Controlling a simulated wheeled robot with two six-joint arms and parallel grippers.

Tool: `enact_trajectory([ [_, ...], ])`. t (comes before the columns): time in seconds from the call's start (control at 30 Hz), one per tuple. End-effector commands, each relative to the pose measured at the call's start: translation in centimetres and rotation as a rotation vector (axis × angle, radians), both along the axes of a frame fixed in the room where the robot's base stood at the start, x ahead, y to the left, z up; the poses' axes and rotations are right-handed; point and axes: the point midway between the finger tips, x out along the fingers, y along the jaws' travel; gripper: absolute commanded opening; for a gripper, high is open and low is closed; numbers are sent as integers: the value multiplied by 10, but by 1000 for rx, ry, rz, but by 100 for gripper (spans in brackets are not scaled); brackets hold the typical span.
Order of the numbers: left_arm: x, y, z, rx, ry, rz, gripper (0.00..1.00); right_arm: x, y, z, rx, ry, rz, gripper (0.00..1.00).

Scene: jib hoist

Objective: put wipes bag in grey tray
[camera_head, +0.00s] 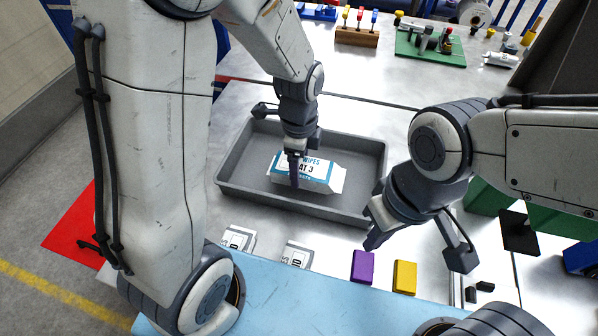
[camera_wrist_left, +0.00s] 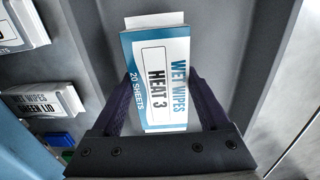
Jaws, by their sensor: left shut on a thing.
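A white and blue wipes bag (camera_head: 322,177) lies inside the grey tray (camera_head: 236,178), or just above its floor; I cannot tell which. Its label reads "WET WIPES HEAT 3" in the left wrist view (camera_wrist_left: 158,75). My left gripper (camera_head: 294,172) reaches down into the tray with its dark fingers on both sides of the bag, shut on it. The fingers also show in the left wrist view (camera_wrist_left: 165,100).
Two more wipes packs (camera_head: 238,238) (camera_head: 297,254) lie in front of the tray. A purple block (camera_head: 362,266) and a yellow block (camera_head: 404,277) lie to their right. A wooden stand (camera_head: 357,36) and a green board (camera_head: 430,48) are behind the tray.

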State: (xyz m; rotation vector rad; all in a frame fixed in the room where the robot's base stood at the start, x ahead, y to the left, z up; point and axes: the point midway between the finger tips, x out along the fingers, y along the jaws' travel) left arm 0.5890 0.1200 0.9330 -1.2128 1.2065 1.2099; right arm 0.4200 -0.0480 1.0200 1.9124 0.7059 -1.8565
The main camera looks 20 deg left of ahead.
Motion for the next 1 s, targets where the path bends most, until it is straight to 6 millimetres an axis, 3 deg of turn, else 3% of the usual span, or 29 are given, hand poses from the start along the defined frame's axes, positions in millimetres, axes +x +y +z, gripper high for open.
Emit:
enact_trajectory([
  [0.1, -1, 0, -20, 1, 6, 0, 28, 0, 0, -1, 0, 0, 0, 0],
  [0.2, -1, 0, -27, 1, 3, 0, 28, 0, 0, -1, 0, 0, 0, 0],
  [0.57, 0, -1, -31, 0, 2, 0, 28, 0, 0, -3, 0, 0, 0, 0],
  [0.6, 0, -1, -31, 0, 2, 0, 82, 0, 0, -3, 0, 0, 0, 0],
  [0.67, 0, -1, -31, 0, 2, 0, 100, 0, 0, -3, 0, 0, 0, 0],
  [1.0, 0, -1, -24, 0, -1, 0, 100, 0, 0, 0, 0, 0, 0, 0],
])
